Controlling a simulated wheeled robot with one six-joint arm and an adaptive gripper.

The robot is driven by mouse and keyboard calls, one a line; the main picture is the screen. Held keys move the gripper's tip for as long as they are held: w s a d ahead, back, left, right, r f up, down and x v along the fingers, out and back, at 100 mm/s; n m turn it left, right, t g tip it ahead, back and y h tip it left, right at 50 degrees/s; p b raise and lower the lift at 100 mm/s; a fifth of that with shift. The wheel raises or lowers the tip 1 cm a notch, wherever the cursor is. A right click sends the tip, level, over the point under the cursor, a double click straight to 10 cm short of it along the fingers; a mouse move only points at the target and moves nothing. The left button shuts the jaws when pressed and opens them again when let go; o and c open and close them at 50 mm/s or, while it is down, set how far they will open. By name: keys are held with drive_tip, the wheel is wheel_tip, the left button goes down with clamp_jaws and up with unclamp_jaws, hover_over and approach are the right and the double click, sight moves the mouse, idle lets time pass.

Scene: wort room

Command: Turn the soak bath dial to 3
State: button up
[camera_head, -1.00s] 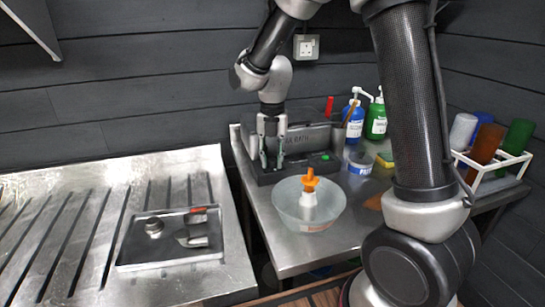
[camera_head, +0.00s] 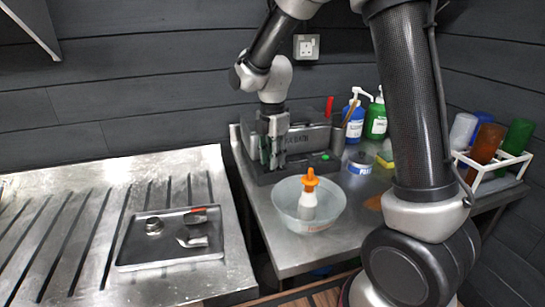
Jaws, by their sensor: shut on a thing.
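The soak bath (camera_head: 311,140) is a dark grey box with lettering on its front, standing at the back of the right-hand metal table. A green button or light (camera_head: 325,157) shows at the right of its low front ledge. My gripper (camera_head: 271,166) points down in front of the left part of the bath, its fingers low at the ledge. It is shut on the dial, which the fingers hide. The dial's marks and setting cannot be read.
A clear bowl (camera_head: 327,221) holding an orange-topped white bottle (camera_head: 308,198) stands in front. Blue (camera_head: 354,121) and green (camera_head: 376,118) pump bottles and a small tub (camera_head: 360,163) stand right of the bath. A tray (camera_head: 143,256) with metal parts lies on the left drainboard. A white rack (camera_head: 497,165) is far right.

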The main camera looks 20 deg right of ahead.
drive_tip(key=m, duration=1.3)
drive_tip(key=shift+m, duration=0.4)
drive_tip(key=m, duration=1.3)
drive_tip(key=shift+m, duration=0.4)
drive_tip(key=o, duration=1.1)
drive_tip(key=shift+c, duration=0.2)
